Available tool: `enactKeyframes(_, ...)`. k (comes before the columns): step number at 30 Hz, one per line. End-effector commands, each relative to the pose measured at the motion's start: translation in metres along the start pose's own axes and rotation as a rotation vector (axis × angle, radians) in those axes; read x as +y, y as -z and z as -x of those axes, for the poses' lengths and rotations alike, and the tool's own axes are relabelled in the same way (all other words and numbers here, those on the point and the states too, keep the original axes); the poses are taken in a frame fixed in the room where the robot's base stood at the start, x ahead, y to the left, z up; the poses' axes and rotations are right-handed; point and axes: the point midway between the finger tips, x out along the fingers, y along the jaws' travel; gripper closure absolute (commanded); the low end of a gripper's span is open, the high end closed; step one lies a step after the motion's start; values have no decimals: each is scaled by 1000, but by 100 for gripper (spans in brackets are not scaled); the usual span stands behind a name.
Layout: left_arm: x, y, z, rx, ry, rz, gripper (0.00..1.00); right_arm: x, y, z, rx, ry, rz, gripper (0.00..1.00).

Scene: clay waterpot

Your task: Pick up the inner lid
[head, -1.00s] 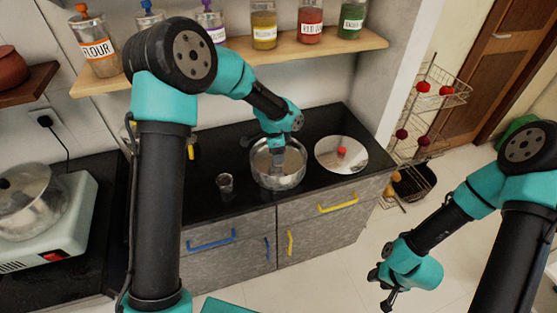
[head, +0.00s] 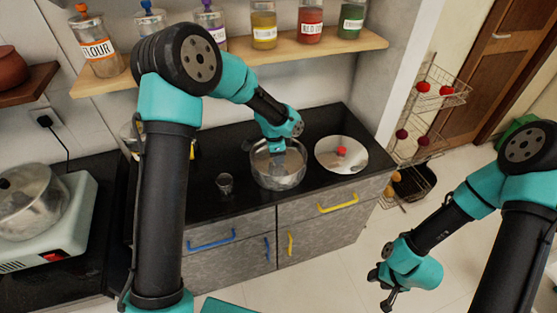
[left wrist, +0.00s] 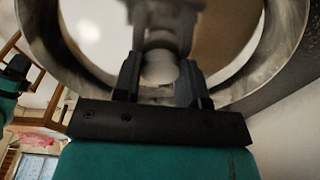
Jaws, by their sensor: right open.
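A shiny metal pot (head: 284,182) stands open on the black counter, right of the small cup. My left gripper (head: 277,158) reaches down into it from above. In the left wrist view the pot's wall (left wrist: 285,50) curves around my left gripper (left wrist: 160,78). Its two fingers stand apart, with a pale round shape between them. I cannot tell whether this is the inner lid's knob or whether the fingers touch it. The inner lid is not clearly seen. My right gripper (head: 380,284) is open and empty over the floor, away from the counter.
A round metal lid with a red knob (head: 326,162) lies right of the pot. A small cup (head: 224,182) stands left of it. A shelf with labelled jars (head: 311,22) hangs above. A stove with a pan (head: 30,205) is far left.

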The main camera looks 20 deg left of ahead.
Motion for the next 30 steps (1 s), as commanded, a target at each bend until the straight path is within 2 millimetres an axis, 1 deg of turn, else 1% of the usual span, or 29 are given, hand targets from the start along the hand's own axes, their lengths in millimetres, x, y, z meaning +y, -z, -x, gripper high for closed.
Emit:
enactKeyframes(1,0,0,0,0,0,0,67,0,0,0,0,0,0,57)
enactKeyframes(7,0,0,0,0,0,0,86,0,0,0,0,0,0,57)
enactKeyframes(17,0,0,2,0,1,0,87,0,0,0,0,0,0,57)
enactKeyframes(20,0,1,8,1,2,-1,87,0,0,0,0,0,0,57)
enactKeyframes(28,0,5,36,1,3,0,87,0,0,0,0,0,0,57)
enactKeyframes(30,8,4,37,-1,0,-2,87,0,0,0,0,0,0,57)
